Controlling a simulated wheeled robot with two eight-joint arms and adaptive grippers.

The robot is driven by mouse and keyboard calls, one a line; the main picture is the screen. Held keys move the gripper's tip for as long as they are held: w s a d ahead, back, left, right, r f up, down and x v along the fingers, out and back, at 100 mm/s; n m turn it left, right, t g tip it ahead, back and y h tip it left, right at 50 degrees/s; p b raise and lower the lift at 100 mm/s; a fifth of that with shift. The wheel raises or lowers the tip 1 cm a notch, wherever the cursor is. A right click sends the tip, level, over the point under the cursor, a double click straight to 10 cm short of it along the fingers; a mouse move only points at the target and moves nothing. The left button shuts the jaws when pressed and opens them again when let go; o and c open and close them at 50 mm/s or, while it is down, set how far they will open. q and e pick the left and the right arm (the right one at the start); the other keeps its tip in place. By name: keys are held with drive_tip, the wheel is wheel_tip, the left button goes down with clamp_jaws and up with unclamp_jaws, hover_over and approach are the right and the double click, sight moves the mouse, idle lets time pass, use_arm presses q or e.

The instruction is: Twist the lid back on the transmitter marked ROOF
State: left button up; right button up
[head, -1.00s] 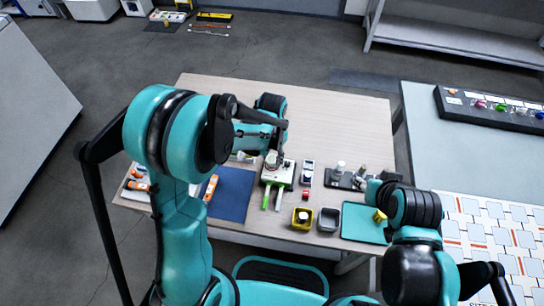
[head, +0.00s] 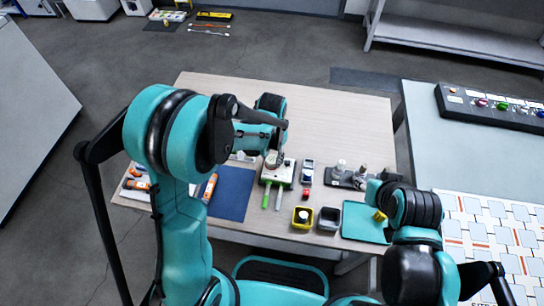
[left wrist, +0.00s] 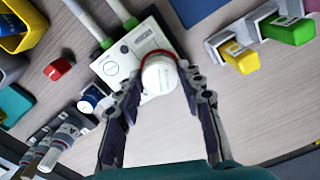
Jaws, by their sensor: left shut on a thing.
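A white transmitter box (head: 267,178) sits near the table's middle with two cables at its front edge; it also shows in the left wrist view (left wrist: 118,68), where the cables have green fittings. Its printed label (left wrist: 143,32) is too small to read surely. My left gripper (head: 273,161) is above the box. In the left wrist view, my left gripper (left wrist: 158,84) is shut on a round white lid (left wrist: 159,76). A red ring (left wrist: 146,54) shows at the lid's far edge, over the box. Whether the lid is seated is hidden. My right gripper's fingers are hard to make out.
A yellow bin (head: 303,217) and a grey bin (head: 328,219) stand in front, with a red piece (head: 307,193) behind them. A blue mat (head: 233,193) lies left and a teal mat (head: 362,223) right. The table's back is clear.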

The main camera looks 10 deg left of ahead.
use_arm(q)
drive_tip(key=shift+f+b, duration=0.65)
idle(0.8)
drive_tip(key=o, duration=1.2)
drive_tip(key=shift+r+p, duration=0.45)
drive_tip(key=shift+r, duration=0.25)
drive_tip(key=shift+r+p, duration=2.1)
drive_tip(key=shift+r, duration=0.9)
